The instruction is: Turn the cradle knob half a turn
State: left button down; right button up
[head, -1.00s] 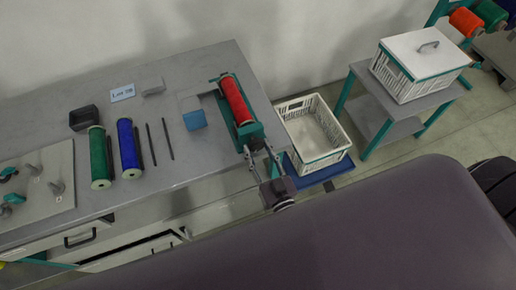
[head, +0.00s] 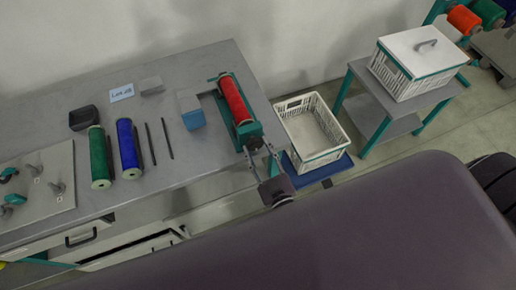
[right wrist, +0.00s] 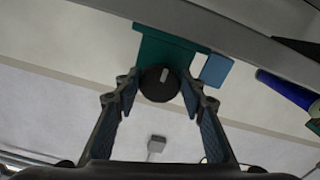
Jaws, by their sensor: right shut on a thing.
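The cradle (head: 246,133) is a green holder at the right end of the bench, and a red bobbin (head: 233,97) lies in it. Its knob (right wrist: 159,85) is black and round with a white mark, which points up and slightly right in the right wrist view. My right gripper (head: 262,149) is at the cradle's near end. In the right wrist view its fingers (right wrist: 160,88) are closed on the knob from both sides. The knob is not clear in the head view. My left gripper is not in view.
A blue block (head: 193,120) stands left of the cradle. Green (head: 100,158) and blue (head: 128,148) bobbins and two dark rods (head: 158,142) lie further left. An open white crate (head: 308,158) stands right of the bench. A lidded crate (head: 408,90) sits on a side table.

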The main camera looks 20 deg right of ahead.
jog(key=shift+w+r, duration=0.1)
jog(key=shift+r, duration=0.15)
jog(key=o, duration=1.2)
jog(key=shift+f, duration=0.2)
jog(key=shift+c, duration=0.2)
jog(key=s, duration=1.2)
jog(key=shift+d, duration=0.2)
